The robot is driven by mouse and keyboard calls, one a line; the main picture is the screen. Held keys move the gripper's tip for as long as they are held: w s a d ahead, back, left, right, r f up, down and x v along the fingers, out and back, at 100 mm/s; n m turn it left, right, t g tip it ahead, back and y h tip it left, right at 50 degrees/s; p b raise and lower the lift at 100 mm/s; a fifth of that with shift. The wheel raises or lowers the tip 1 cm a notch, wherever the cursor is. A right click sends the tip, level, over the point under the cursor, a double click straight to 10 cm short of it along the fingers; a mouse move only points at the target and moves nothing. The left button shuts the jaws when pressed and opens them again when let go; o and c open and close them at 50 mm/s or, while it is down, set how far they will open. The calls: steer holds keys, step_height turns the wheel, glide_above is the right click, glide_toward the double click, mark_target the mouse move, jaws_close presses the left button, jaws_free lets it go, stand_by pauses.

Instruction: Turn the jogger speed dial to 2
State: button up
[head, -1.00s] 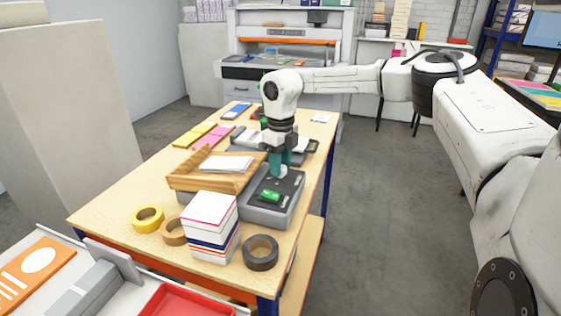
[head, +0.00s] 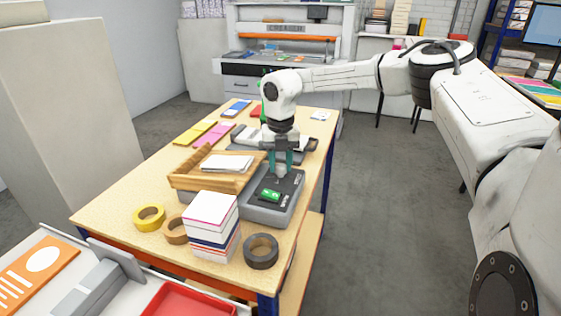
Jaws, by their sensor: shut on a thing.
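The jogger has a grey base (head: 262,214) with a dark control panel and a slanted wooden tray (head: 205,184) on its left. A lit green switch (head: 270,195) is at the near part of the panel. The speed dial (head: 281,175) is a small light knob behind the switch, partly hidden by my fingers. My gripper (head: 281,168) points down over the panel, its two teal fingers on either side of the dial and shut on it. The dial's numbers and pointer are too small to read.
A stack of printed paper (head: 212,228) and a black tape roll (head: 261,251) stand in front of the jogger. Yellow tape (head: 149,217) and brown tape (head: 175,230) lie left. Paper sheets (head: 226,163) lie in the tray. The floor right of the table is clear.

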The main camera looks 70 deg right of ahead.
mark_target(280, 166)
steer(key=shift+m, duration=0.5)
steer(key=o, duration=1)
steer(key=shift+o, duration=0.2)
steer(key=shift+r, duration=0.1)
step_height(280, 166, up, 11)
steer(key=b, duration=0.1)
steer(key=shift+f, duration=0.2)
